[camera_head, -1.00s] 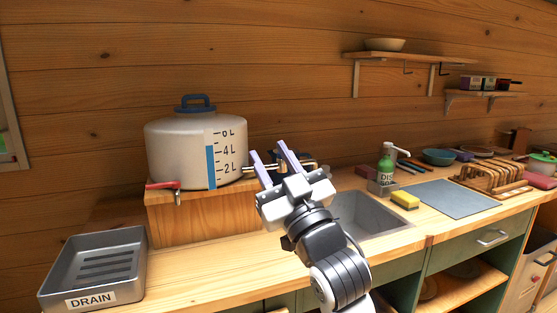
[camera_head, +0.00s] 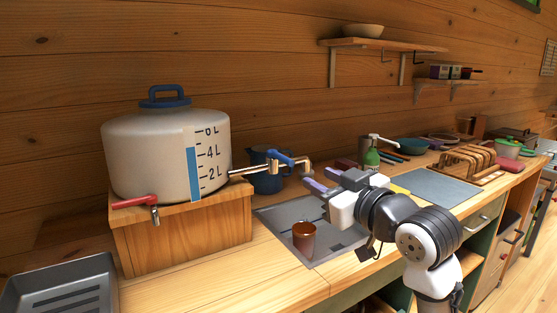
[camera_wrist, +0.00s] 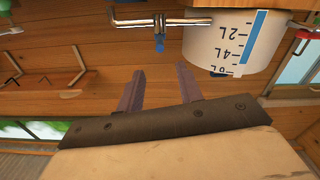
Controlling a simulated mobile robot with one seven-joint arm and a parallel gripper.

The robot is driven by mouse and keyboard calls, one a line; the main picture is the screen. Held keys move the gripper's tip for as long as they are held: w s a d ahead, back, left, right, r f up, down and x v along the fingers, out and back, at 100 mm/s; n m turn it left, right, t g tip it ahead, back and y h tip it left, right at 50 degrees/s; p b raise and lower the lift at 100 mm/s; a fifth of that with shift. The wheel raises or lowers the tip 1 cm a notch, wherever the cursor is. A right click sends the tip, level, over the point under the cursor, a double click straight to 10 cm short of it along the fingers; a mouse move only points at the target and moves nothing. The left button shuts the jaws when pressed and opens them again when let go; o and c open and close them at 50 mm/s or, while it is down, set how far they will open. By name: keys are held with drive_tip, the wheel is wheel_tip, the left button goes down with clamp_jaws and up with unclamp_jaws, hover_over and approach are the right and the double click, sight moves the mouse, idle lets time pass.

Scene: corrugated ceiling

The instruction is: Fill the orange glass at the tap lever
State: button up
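The orange glass (camera_head: 304,238) stands upright in the sink; its contents cannot be made out. The white tank (camera_head: 165,150) has a metal spout with a blue lever (camera_head: 280,158) reaching right over the sink area, behind and above the glass. The blue lever also shows in the wrist view (camera_wrist: 160,43), beyond my fingers. A second tap with a red lever (camera_head: 135,202) is at the tank's lower left. My gripper (camera_head: 318,181) is open and empty, right of the blue lever and above the glass, touching neither. Its spread fingers show in the wrist view (camera_wrist: 160,72).
The grey sink (camera_head: 335,255) is set in the wooden counter (camera_head: 225,285). A blue jug (camera_head: 266,178) stands behind the spout. A grey drain tray (camera_head: 60,295) is at lower left. A soap bottle (camera_head: 372,156) and a dish rack (camera_head: 468,160) stand to the right.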

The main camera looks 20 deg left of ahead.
sight(275, 155)
drive_tip(key=p+x, duration=0.2)
drive_tip(key=x, duration=1.1)
drive_tip(key=shift+w+a+p, duration=0.15)
drive_tip(key=shift+a+p, duration=0.05)
drive_tip(key=shift+p, duration=0.15)
clamp_jaws()
